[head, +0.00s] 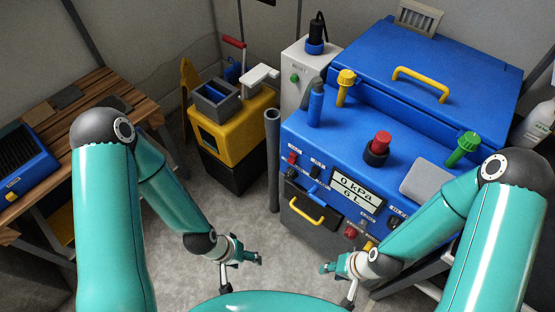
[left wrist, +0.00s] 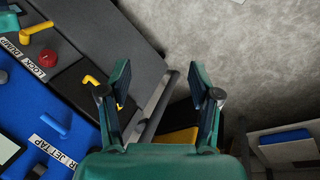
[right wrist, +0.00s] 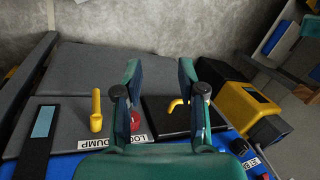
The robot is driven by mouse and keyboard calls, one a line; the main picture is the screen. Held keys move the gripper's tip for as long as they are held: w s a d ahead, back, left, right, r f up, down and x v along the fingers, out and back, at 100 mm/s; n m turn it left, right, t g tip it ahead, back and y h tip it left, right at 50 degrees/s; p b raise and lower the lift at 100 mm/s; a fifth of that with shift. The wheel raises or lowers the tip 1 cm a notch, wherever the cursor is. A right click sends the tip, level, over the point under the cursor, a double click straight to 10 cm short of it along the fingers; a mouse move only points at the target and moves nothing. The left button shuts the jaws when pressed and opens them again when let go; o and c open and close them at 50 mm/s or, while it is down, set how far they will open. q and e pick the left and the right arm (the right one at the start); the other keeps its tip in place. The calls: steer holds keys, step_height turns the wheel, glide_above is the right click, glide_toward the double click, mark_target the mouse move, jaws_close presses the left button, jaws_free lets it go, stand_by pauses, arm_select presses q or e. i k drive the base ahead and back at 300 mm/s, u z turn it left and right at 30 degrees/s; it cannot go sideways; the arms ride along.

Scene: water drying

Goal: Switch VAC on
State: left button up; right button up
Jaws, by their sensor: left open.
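The blue machine (head: 335,150) stands at the right in the head view. Its front panel carries a display (head: 356,192) reading "0 kPa" and "6 L". A red switch (head: 292,158) and a dark switch (head: 315,168) sit left of the display, and a dark switch (head: 391,222) sits right of it. I cannot read which label says VAC. My left gripper (head: 258,258) is open and empty, in front of the machine and left of its panel. My right gripper (head: 325,268) is open and empty, low in front of the machine. Neither touches a switch.
The machine has a yellow drawer handle (head: 307,212) and a red knob (right wrist: 134,121) labelled LOCK beside a yellow DUMP lever (right wrist: 96,112). A grey post (head: 272,160) stands left of the machine. A yellow cart (head: 232,130) and wooden table (head: 120,88) stand further left. The floor between is clear.

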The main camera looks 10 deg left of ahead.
mark_target(293, 158)
steer(key=u, duration=0.9)
steer(key=k, duration=1.35)
steer(key=u, duration=0.35)
steer(key=i, duration=1)
steer(key=z, duration=0.05)
